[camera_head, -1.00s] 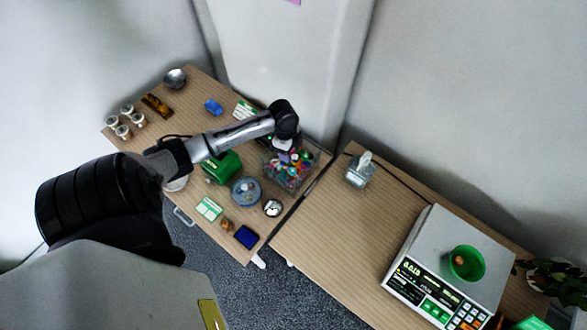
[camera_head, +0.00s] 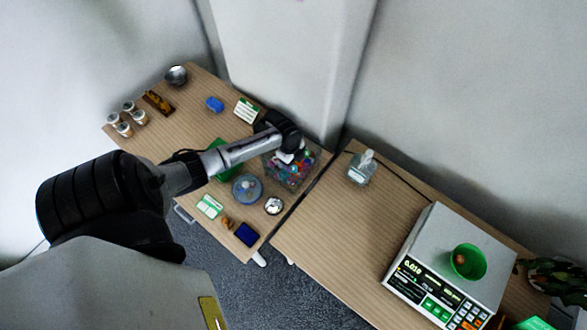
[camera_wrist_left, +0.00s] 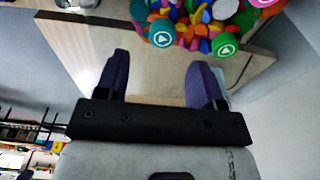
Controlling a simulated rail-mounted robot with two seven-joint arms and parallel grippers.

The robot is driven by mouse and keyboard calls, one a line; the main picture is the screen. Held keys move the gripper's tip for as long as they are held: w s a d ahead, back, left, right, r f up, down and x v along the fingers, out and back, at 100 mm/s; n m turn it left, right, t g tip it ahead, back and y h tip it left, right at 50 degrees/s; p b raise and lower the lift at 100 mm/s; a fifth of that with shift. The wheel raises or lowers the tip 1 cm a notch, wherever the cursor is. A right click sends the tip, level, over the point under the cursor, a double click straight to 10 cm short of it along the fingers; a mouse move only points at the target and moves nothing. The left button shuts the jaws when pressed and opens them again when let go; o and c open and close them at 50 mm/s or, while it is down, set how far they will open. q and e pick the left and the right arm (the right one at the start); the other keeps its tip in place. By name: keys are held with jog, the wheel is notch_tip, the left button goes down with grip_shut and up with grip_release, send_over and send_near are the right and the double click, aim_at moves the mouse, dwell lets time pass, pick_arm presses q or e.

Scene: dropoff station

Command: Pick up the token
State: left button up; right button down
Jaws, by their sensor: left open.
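A clear bin (camera_head: 313,170) full of small colourful pieces (camera_head: 294,176) stands at the right end of the left table. My left gripper (camera_head: 287,158) is over the bin, its fingers hard to make out in the head view. In the left wrist view the gripper (camera_wrist_left: 160,68) is open, with nothing between its two dark fingers. Beyond the fingertips lie the colourful pieces (camera_wrist_left: 190,25). Among them are a teal round token (camera_wrist_left: 162,33) and a green round token (camera_wrist_left: 225,45), each with a white triangle mark. A pink one is cut by the frame edge. I cannot tell which token is meant.
A green box (camera_head: 226,172), partly behind my arm, and a blue-grey round dish (camera_head: 247,189) stand beside the bin. A pump bottle (camera_head: 362,168) and a scale (camera_head: 460,235) with a green bowl (camera_head: 468,262) are on the right table. The wall is close behind.

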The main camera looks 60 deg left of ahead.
aim_at(293, 168)
pick_arm(q)
jog(key=shift+w+f, duration=0.1)
jog(key=shift+f, duration=2.45)
jog(key=c, duration=1)
notch_tip(293, 168, up, 10)
jog(key=shift+p, duration=0.3)
